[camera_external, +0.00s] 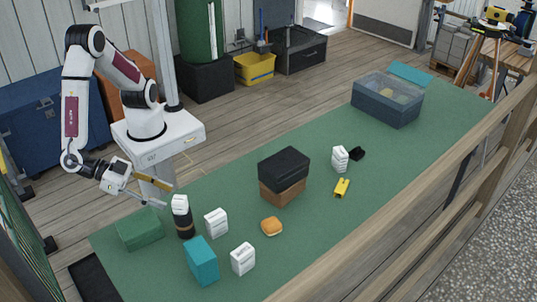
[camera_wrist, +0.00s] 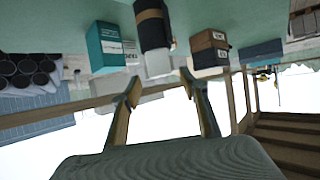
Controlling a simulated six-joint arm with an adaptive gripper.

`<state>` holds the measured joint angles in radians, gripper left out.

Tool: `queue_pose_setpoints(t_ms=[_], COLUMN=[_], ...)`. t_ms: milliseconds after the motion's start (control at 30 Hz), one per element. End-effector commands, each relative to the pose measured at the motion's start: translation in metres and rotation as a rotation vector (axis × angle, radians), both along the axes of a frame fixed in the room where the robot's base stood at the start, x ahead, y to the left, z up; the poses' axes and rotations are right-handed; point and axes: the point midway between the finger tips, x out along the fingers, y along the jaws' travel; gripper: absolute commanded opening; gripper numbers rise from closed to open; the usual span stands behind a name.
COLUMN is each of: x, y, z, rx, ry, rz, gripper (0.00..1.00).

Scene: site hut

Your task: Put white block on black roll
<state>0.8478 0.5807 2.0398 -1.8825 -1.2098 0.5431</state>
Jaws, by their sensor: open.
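The black roll (camera_external: 185,225) stands upright on the green table, with a brown band around it. A white block (camera_external: 180,204) rests on its top end. In the wrist view, which looks upside down, the roll (camera_wrist: 150,28) hangs from the upper edge with the white block (camera_wrist: 158,64) at its lower end. My gripper (camera_external: 158,194) is open and empty, left of the white block and apart from it. In the wrist view its fingers (camera_wrist: 160,82) are spread, with the block beyond their tips.
Other white blocks stand right of the roll (camera_external: 216,223), near the front (camera_external: 243,260) and farther back (camera_external: 340,159). A teal box (camera_external: 201,261) and green box (camera_external: 139,229) are close by. A black box (camera_external: 284,165) sits on a brown one. A grey bin (camera_external: 386,110) stands far right.

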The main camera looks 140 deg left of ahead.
Motion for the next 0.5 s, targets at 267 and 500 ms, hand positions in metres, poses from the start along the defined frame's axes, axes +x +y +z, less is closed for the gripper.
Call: queue_pose_setpoints(t_ms=[267,500], x=[-0.023,-0.034], y=[-0.026,-0.036], z=[0.017,0.025], rx=[-0.002,-0.001], ry=[-0.002,-0.001], rz=[-0.002,0.0], gripper=[0.44,0.44])
